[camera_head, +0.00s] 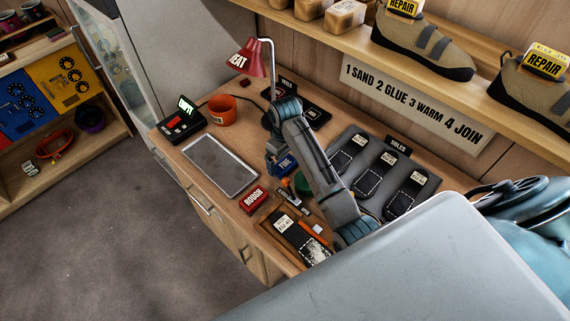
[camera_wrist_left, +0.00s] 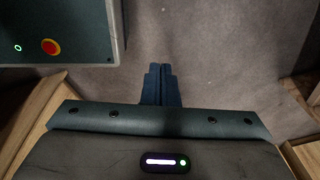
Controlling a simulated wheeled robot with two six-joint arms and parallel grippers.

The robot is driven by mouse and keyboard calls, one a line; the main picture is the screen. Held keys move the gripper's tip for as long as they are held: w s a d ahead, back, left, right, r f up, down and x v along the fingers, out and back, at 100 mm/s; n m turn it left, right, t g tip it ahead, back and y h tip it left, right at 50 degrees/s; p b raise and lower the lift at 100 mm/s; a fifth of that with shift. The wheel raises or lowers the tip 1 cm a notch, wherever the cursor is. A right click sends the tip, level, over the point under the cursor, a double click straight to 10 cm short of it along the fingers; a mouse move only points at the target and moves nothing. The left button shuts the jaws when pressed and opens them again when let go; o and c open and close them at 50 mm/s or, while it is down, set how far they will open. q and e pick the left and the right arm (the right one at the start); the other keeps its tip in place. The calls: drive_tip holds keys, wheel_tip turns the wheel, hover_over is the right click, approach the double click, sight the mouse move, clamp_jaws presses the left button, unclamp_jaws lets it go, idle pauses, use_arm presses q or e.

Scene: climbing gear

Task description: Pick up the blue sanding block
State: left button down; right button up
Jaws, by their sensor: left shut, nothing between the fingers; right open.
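The blue sanding block, labelled FINE (camera_head: 286,163), is on the wooden workbench in the head view, left of the sole mat. My right arm reaches over the bench from the lower right and bends down at its wrist. My right gripper (camera_head: 277,158) is open and right at the blue block. I cannot tell whether its fingers touch the block, as the wrist partly hides them. A red block labelled ROUGH (camera_head: 254,199) lies nearer the bench's front edge. My left gripper (camera_wrist_left: 161,85) shows in the left wrist view, shut and empty above the grey floor.
A shelf (camera_head: 424,82) with shoes overhangs the back.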

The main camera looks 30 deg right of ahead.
sight(285, 163)
drive_tip(key=f, duration=0.2)
drive_tip(key=shift+s+f+p, duration=0.2)
drive_tip(key=shift+f+p, duration=0.15)
drive_tip(key=shift+p, duration=0.05)
drive_tip(key=shift+f, duration=0.15)
drive_tip(key=c, duration=0.9)
drive_tip(key=shift+w+r+b, duration=0.1)
drive_tip(key=shift+r+b, duration=0.25)
drive_tip(key=shift+r, duration=0.2)
drive_tip(key=shift+c, duration=0.2)
wheel_tip(285, 163, up, 7)
drive_tip(key=b, duration=0.2)
drive_tip(key=shift+f+b, duration=0.2)
drive_tip(key=shift+b, duration=0.1)
drive_tip(key=shift+r+p, duration=0.9)
drive_tip(key=shift+p, duration=0.15)
use_arm(q)
drive_tip(key=shift+s+a+r, duration=0.15)
drive_tip(key=shift+s+r, duration=0.1)
drive_tip(key=shift+s, duration=0.25)
drive_tip(key=shift+s+a+r, duration=0.1)
drive_tip(key=shift+s+r, duration=0.1)
drive_tip(key=shift+s, duration=0.3)
use_arm(e)
drive_tip(key=shift+r, duration=0.35)
